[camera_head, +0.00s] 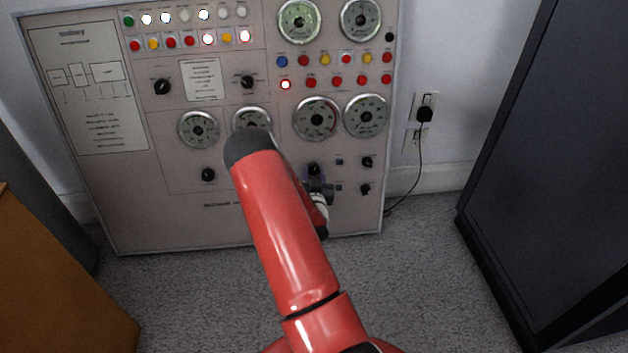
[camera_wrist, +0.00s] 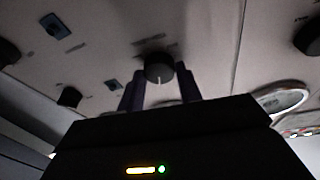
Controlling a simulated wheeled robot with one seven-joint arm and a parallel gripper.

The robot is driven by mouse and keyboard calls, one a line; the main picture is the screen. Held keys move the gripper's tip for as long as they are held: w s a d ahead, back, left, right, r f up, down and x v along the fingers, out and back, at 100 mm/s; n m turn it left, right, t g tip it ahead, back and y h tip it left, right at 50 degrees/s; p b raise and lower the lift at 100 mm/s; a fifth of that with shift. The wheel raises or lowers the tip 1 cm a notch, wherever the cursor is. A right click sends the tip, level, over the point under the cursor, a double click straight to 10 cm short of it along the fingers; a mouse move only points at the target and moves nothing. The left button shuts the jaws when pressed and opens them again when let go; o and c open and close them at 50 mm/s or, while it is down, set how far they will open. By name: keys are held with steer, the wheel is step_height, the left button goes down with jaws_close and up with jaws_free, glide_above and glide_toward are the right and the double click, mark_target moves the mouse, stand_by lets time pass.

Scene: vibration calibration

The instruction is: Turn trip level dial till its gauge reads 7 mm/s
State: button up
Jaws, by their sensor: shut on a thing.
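A grey panel (camera_head: 250,215) stands against the wall. My gripper (camera_head: 316,180) is at a black dial (camera_head: 313,169) in the panel's lower right part, below a round gauge (camera_head: 317,118). In the wrist view the dial (camera_wrist: 159,68) sits between the two fingers of my gripper (camera_wrist: 160,82), which are shut on it. Its white pointer mark points down in that picture. Labels are too small to read, so I cannot confirm this is the trip level dial. The gauge's needle and scale are too small to read as a value. My red arm covers part of the panel.
Other dials are close by, with small black ones (camera_head: 367,162) to the right and another (camera_head: 208,175) to the left. A neighbouring gauge (camera_head: 365,115) stands right. A dark cabinet (camera_head: 545,170) is at right, an orange-brown piece of furniture (camera_head: 50,280) at lower left. Carpet between is clear.

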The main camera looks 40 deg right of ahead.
steer(key=shift+m+b, duration=0.35)
steer(key=shift+m, duration=0.35)
steer(key=shift+g, duration=0.3)
steer(key=o, duration=1)
steer(key=v, duration=0.8)
steer(key=shift+w+f, duration=0.1)
